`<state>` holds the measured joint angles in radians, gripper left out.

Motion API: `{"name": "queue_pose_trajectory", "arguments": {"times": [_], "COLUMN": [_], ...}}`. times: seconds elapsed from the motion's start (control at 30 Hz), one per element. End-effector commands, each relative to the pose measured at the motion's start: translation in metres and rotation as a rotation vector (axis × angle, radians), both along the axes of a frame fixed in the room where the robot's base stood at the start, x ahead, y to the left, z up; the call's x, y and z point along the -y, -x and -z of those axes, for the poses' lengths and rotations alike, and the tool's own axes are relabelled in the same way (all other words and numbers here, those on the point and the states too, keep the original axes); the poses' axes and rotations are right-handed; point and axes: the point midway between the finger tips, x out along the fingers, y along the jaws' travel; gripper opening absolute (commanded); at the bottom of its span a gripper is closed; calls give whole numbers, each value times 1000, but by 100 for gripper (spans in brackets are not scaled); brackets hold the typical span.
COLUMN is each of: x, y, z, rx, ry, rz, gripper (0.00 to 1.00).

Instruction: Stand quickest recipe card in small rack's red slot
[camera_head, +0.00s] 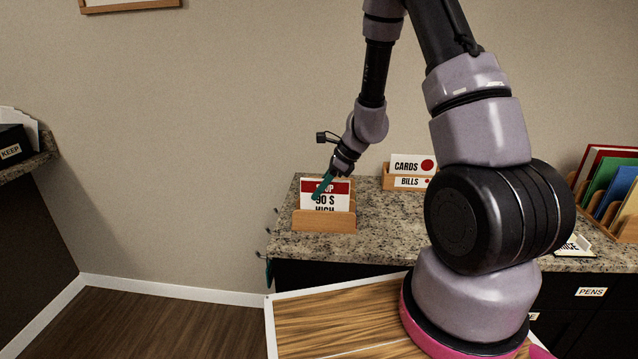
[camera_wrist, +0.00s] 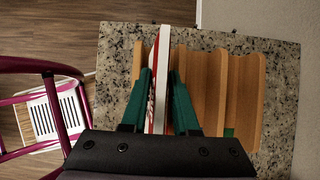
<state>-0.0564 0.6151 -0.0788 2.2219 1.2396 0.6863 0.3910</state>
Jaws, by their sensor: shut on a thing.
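A white recipe card with a red top band (camera_head: 332,200) reads "90 S HIGH", with the upper word partly covered. It stands about upright at a small wooden rack (camera_head: 324,223), its lower edge hidden behind the rack's front wall. My gripper (camera_head: 322,189) is shut on the card from above. In the wrist view the card (camera_wrist: 163,62) is edge-on between the teal fingertips of my gripper (camera_wrist: 160,88), above the leftmost slot of the rack (camera_wrist: 222,75). Whether its bottom touches the slot floor is hidden. A green mark (camera_wrist: 229,132) shows on the rack; no red slot mark is visible.
The rack stands near the left end of a granite counter (camera_head: 390,240). Coloured folders (camera_head: 605,185) stand in a rack at right. The wall is close behind.

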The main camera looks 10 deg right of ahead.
Motion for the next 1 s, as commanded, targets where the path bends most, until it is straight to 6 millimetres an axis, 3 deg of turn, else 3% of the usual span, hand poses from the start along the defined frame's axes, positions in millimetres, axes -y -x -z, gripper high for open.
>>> {"name": "queue_pose_trajectory", "arguments": {"times": [0.4, 0.43, 0.5, 0.83, 1.0], "x": [0, 0, 0, 0, 0], "y": [0, 0, 0, 0, 0], "z": [5, 5, 5, 3, -8], "rx": [-1, -1, -1, 0, 2], "ry": [0, 0, 0, 0, 0], "rz": [-1, -1, -1, 0, -1], "gripper": [0, 36, 63, 63, 63]}}
